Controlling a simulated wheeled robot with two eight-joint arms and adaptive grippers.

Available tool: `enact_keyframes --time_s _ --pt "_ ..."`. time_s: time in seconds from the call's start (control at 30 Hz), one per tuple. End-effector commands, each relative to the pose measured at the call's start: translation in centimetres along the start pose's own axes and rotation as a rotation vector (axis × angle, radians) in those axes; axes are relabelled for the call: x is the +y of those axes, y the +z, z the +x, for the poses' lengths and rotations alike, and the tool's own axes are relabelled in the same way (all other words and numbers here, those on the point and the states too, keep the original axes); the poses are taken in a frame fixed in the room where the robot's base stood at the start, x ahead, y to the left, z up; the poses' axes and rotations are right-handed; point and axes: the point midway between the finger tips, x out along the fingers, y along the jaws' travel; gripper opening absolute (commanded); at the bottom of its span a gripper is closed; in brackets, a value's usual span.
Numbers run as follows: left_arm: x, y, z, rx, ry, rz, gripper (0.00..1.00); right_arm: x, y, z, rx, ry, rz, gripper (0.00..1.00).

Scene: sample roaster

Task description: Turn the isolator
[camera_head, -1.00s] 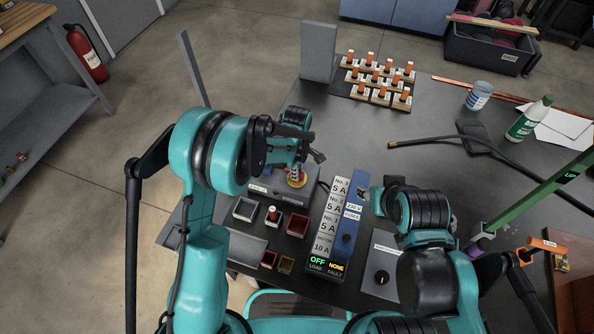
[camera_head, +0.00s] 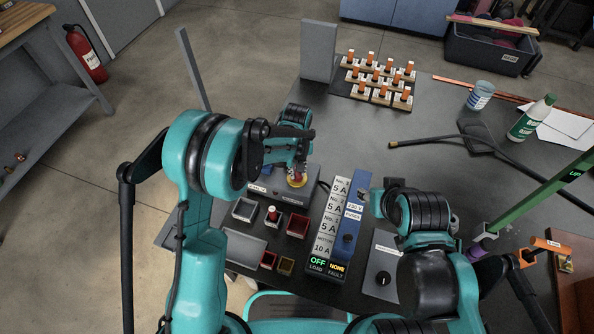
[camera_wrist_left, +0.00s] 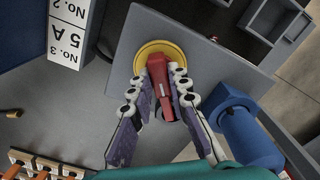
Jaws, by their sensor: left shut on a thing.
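The isolator is a grey box (camera_head: 318,199) with a yellow disc (camera_head: 297,182) and a red handle on top. In the left wrist view the yellow disc (camera_wrist_left: 150,52) lies behind the red handle (camera_wrist_left: 158,72). My left gripper (camera_head: 297,170) is over the disc, with its fingers on both sides of the handle. In the left wrist view the left gripper (camera_wrist_left: 157,88) is shut on the red handle. The fingers partly hide the handle in the head view. My right arm is at the right of the fuse panel; its fingers are not clear.
The fuse panel (camera_head: 346,235) stands just right of the isolator and its display reads load OFF, fault NONE. Small bins (camera_head: 297,224) sit in front. Orange-topped pieces (camera_head: 375,80) stand at the back.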

Motion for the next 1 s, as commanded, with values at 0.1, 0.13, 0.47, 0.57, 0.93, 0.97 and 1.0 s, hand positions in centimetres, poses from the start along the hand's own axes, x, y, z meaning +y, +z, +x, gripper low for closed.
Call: enact_keyframes --time_s 0.1,0.13,0.47,0.57,0.93,0.97,1.0 --pt "-0.01 0.05 0.11 -0.001 0.0 0.109 0.0 0.0 0.12 0.17 0.0 0.0 0.0 0.4" --pt "-0.01 0.05 0.11 -0.001 0.0 0.137 0.0 0.0 0.14 0.19 0.0 0.0 0.0 0.4" --pt "-0.01 0.06 0.11 -0.001 0.0 0.421 0.0 0.0 0.29 0.41 0.0 0.0 0.0 0.4" --pt "-0.01 0.06 0.1 -0.001 0.0 0.488 0.0 0.0 0.32 0.45 0.0 0.0 0.0 0.4" --pt "-0.01 0.08 0.08 -0.002 0.0 0.631 0.0 0.0 0.38 0.53 0.0 0.0 0.0 0.4" --pt "-0.01 0.08 0.08 -0.002 0.0 0.636 0.0 0.0 0.38 0.54 0.0 0.0 0.0 0.4" --pt "-0.01 0.08 0.08 -0.002 0.0 0.641 0.0 0.0 0.38 0.54 0.0 0.0 0.0 0.4"
